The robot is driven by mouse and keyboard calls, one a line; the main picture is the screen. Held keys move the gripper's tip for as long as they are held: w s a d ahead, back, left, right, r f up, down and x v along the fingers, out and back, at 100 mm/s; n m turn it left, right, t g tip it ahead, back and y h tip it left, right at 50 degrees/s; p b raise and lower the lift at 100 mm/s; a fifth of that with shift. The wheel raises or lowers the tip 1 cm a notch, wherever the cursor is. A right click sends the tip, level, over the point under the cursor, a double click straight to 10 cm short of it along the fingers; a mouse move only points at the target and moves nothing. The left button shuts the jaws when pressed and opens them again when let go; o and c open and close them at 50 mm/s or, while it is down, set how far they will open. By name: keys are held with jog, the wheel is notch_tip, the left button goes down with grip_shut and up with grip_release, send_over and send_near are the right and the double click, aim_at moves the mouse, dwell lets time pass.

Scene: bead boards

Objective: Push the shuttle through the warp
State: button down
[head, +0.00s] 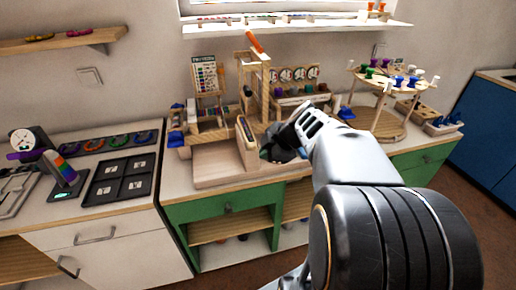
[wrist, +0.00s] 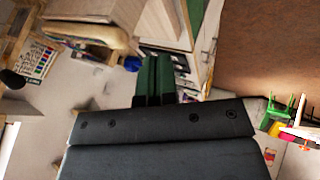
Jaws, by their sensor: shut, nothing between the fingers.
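My gripper (head: 274,146) is dark and shut, with nothing held, in front of the wooden apparatus on the counter. In the wrist view its two dark green fingers (wrist: 156,78) lie side by side. The wooden apparatus (head: 222,165) has a flat pale base, a tall upright frame (head: 262,80) and an orange-tipped bar on top. A slanted wooden piece with a dark inset (head: 246,130) stands just left of my gripper. A rounded wooden piece (wrist: 85,35) shows left of the fingers in the wrist view. I cannot clearly make out the shuttle or warp threads; my gripper and wrist hide part of the apparatus.
A round two-level wooden stand with coloured pegs (head: 386,118) is on the right. Green cabinets (head: 227,208) are below. A shelf (head: 300,27) hangs above.

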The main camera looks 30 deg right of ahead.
aim_at(257, 148)
jog(key=shift+w+a+f+p, duration=0.1)
jog(key=shift+w+f+p, duration=0.2)
jog(key=shift+w, duration=0.6)
jog(key=shift+w+d+f+p, duration=0.1)
jog(key=shift+w+f, duration=0.35)
jog(key=shift+w, duration=0.4)
jog(key=shift+w+a+f+p, duration=0.1)
jog(key=shift+w+f+p, duration=0.2)
jog(key=shift+w, duration=0.6)
jog(key=shift+w, duration=0.1)
